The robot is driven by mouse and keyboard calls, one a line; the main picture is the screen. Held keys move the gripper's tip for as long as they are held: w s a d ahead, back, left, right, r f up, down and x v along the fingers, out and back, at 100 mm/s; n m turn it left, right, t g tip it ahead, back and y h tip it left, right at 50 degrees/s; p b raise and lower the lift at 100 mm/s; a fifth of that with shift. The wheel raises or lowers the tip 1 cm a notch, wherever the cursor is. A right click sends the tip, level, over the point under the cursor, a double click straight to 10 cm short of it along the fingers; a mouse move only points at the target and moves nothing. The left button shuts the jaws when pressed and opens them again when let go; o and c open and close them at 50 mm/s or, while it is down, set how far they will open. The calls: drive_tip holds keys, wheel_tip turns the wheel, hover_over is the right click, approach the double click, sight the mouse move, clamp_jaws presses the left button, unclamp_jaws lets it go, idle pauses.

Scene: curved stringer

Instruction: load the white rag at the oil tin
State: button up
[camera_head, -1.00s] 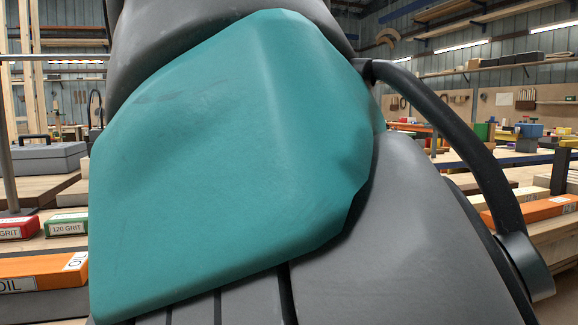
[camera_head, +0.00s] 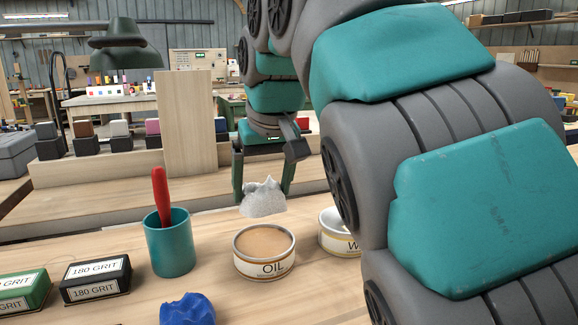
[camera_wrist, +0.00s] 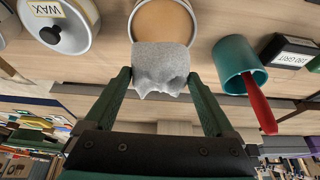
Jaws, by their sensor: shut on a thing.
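The white rag (camera_head: 263,199) is a crumpled pale grey-white lump held between the green fingers of my gripper (camera_head: 263,190). In the wrist view the rag (camera_wrist: 160,68) sits between the fingertips of my gripper (camera_wrist: 160,76) and overlaps the near edge of the oil tin (camera_wrist: 163,20). In the head view the oil tin (camera_head: 264,265) stands open and upright on the bench, showing a tan-coloured fill and an OIL label. The rag is above its far rim, with a small gap in the picture.
A wax tin (camera_head: 336,240) stands right of the oil tin, partly hidden by my arm. A teal cup (camera_head: 169,245) with a red-handled tool (camera_head: 161,196) stands left. A blue lump (camera_head: 187,309) lies in front. Black (camera_head: 95,279) and green (camera_head: 22,291) grit blocks lie further left.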

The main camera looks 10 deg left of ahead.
sight(265, 213)
drive_tip(key=shift+f+b, duration=1.8)
drive_tip(key=shift+f, duration=1.25)
drive_tip(key=shift+f+b, duration=0.35)
drive_tip(key=shift+f, duration=0.25)
drive_tip(key=shift+r, duration=0.15)
drive_tip(key=shift+r+p, duration=2.2)
drive_tip(key=shift+r, duration=1.3)
drive_tip(key=shift+s, duration=0.1)
